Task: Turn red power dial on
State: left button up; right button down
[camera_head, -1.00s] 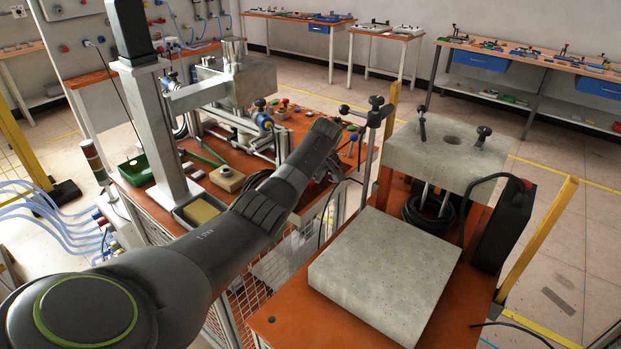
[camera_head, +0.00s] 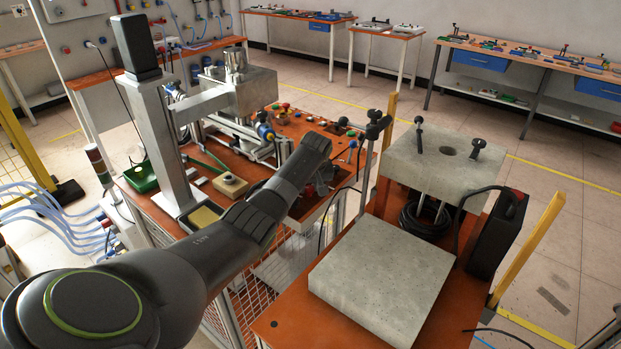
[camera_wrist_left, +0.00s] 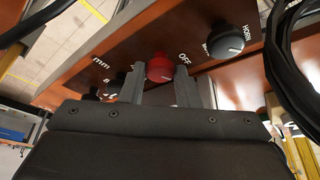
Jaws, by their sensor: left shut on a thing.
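The red power dial (camera_wrist_left: 160,68) sits on the orange-brown panel in the left wrist view, with the label OFF (camera_wrist_left: 184,58) printed to its right. My left gripper (camera_wrist_left: 158,78) is at the dial, one grey finger on each side of it, shut on it. The dial's pointer mark is too small to read. In the head view my left arm reaches over the bench, and its wrist (camera_head: 308,155) is at the bench's near right side. The dial is hidden there. My right gripper is in neither view.
A black knob (camera_wrist_left: 226,40) is to the right of the red dial, with a black cable (camera_wrist_left: 290,50) beyond it. In the head view, a grey slab (camera_head: 382,278) and a stone-like block (camera_head: 447,165) stand on the right cart. A grey column (camera_head: 160,130) rises left of my arm.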

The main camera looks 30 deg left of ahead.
pick_arm(q)
jog(key=shift+s+a+r+m+t+p, duration=0.1)
jog(key=shift+r+m+t+p, duration=0.2)
jog(key=shift+m+p, duration=0.55)
jog(key=shift+a+f+m+h+p, duration=0.15)
jog(key=shift+m+h+p, duration=0.15)
jog(key=shift+m+h, duration=0.5)
jog(key=shift+m+t+h+p, duration=0.3)
jog(key=shift+m+t+h, duration=0.1)
jog(key=shift+m, duration=1.35)
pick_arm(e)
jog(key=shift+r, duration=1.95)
pick_arm(q)
jog(key=o, duration=1)
jog(key=shift+f, duration=0.1)
jog(key=shift+c, duration=0.2)
jog(key=v, duration=0.7)
jog(key=shift+r, duration=0.25)
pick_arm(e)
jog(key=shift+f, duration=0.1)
